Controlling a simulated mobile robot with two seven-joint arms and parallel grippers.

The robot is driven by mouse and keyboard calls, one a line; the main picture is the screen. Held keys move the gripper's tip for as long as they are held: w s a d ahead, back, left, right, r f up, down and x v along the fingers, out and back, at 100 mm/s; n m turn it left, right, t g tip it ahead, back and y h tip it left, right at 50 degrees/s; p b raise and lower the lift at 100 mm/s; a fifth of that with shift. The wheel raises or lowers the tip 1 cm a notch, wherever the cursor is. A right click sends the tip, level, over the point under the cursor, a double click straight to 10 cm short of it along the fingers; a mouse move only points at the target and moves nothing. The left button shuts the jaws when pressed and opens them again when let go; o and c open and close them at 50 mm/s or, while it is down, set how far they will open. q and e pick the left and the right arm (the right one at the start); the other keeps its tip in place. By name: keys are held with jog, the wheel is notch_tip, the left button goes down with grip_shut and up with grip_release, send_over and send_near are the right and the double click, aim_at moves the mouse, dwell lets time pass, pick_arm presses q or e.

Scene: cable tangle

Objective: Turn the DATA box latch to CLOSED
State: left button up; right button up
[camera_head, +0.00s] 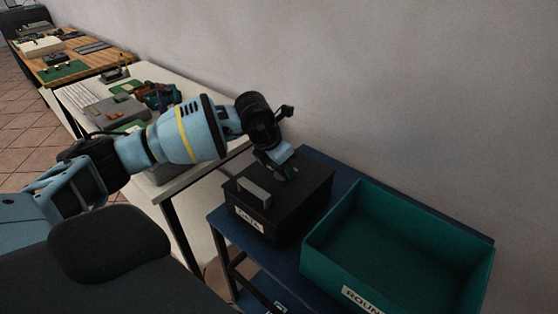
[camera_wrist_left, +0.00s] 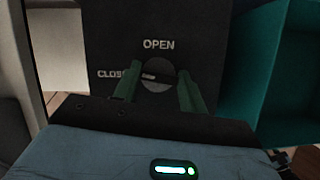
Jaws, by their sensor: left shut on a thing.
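In the head view my gripper (camera_head: 283,168) hides the latch. My right gripper is not in view.
A teal open bin (camera_head: 330,250) stands right beside the box on the blue table (camera_head: 222,222). A pale workbench (camera_head: 185,90) with parts stands at left, and the wall is close behind.

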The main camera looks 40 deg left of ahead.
pick_arm(q)
jog(key=shift+n+y+p, duration=0.4)
jog(key=shift+n, duration=0.6)
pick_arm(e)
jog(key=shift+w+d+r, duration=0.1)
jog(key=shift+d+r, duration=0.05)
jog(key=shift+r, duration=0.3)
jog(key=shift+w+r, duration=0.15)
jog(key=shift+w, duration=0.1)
pick_arm(q)
jog(key=o, duration=1)
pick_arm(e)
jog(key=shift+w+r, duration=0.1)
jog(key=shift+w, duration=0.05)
pick_arm(q)
jog(key=v, duration=0.7)
jog(key=shift+s+r, duration=0.2)
jog(key=shift+r, duration=0.15)
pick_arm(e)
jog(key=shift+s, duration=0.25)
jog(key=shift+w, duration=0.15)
pick_arm(q)
jog(key=shift+f, duration=0.1)
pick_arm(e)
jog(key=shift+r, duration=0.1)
